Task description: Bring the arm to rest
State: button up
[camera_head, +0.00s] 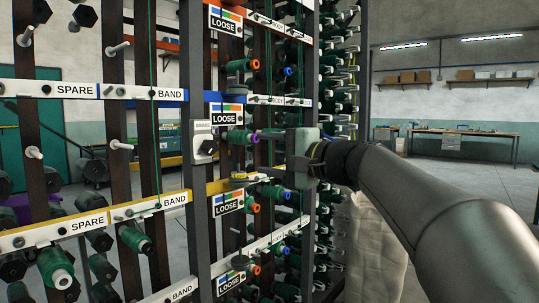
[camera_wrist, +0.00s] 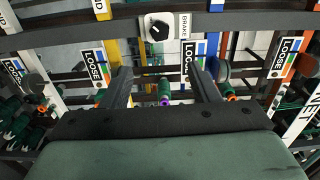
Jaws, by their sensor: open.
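My gripper (camera_head: 264,156) is at the rack of bobbins in the head view, reaching in from the right just past a dark upright. In the wrist view my gripper (camera_wrist: 161,76) has its two dark fingers well apart, with nothing held. A green bobbin with a purple end (camera_wrist: 165,98) shows in the gap between the fingers, beyond them. The purple-ended bobbin (camera_head: 240,137) also shows in the head view, left of my gripper. I cannot tell whether a finger touches any bobbin.
A brake box with a black knob (camera_head: 203,143) is on the rack's upright, left of my gripper; the brake knob (camera_wrist: 157,28) is at the wrist view's top. LOOSE signs (camera_head: 226,113) and several bobbins crowd the rack. Open floor (camera_head: 455,180) lies right, before a workbench (camera_head: 452,138).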

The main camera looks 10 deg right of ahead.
jog(key=s+a+f+n+g+h+p, duration=0.1)
jog(key=s+f+n+g+h+p, duration=0.45)
jog(key=s+f+p, duration=0.95)
jog(key=s+d+f+n+g+h+p, duration=0.1)
jog(key=s+d+n+g+h+p, duration=0.1)
jog(key=s+p, duration=0.4)
jog(key=s+d+f+n+g+h+p, duration=0.1)
jog(key=s+d+n+g+h+p, duration=0.1)
jog(key=s+d+g+h+p, duration=0.3)
jog(key=s+p, duration=0.2)
jog(key=s, duration=0.2)
jog(key=shift+f, duration=0.2)
